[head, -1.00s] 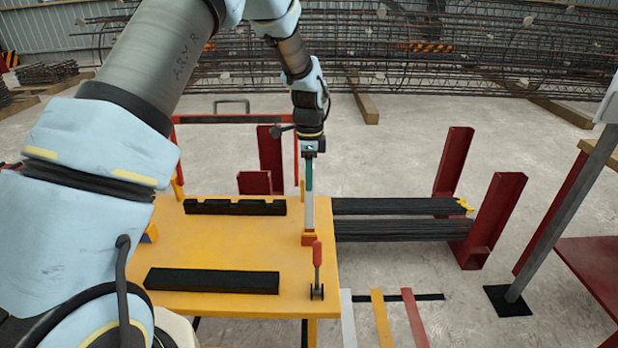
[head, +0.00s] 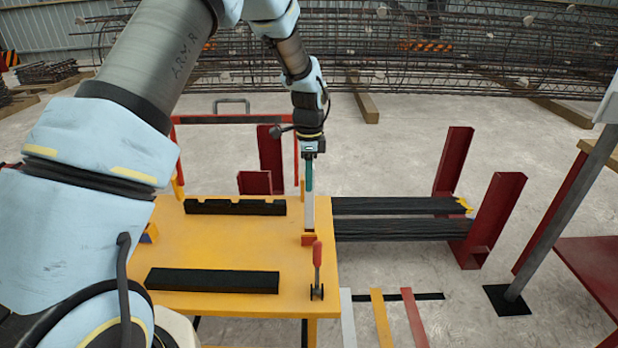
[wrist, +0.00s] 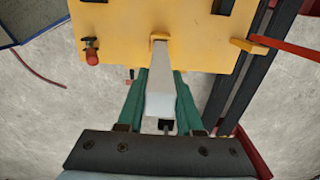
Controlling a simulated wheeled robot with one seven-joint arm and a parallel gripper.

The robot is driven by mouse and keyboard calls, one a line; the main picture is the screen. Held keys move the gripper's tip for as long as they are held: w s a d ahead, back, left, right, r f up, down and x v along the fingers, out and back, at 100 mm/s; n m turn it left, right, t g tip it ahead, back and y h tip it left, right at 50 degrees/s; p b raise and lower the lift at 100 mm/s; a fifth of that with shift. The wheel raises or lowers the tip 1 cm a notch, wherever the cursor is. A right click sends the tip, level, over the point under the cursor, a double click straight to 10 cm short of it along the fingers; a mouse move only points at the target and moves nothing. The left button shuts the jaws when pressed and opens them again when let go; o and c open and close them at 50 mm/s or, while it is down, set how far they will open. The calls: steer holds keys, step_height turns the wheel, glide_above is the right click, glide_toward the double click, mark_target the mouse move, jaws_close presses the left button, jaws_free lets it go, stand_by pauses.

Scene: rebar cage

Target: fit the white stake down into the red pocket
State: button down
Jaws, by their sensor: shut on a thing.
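The white stake (head: 309,213) stands upright at the right part of the yellow table, below my gripper (head: 309,186). My gripper, with green fingers, is shut on the stake's upper part. The stake also shows between the fingers in the wrist view (wrist: 161,88). The small red pocket (head: 308,240), with an orange upper part, is on the table near its right edge. The stake's lower end meets the pocket. I cannot tell how deep it sits, as the pocket's inside is hidden.
A red-handled clamp (head: 317,268) stands just in front of the pocket. A notched black bar (head: 235,207) and a plain black block (head: 212,281) lie on the yellow table (head: 220,245). Dark bars (head: 400,229) extend right of the table toward red posts (head: 493,220).

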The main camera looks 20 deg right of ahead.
mark_target(309, 197)
steer(key=shift+f+b, duration=1.7)
steer(key=shift+f, duration=1.55)
steer(key=shift+c, duration=2.4)
jaws_free()
step_height(309, 197, up, 11)
steer(key=shift+f+b, duration=0.1)
steer(key=shift+b, duration=0.75)
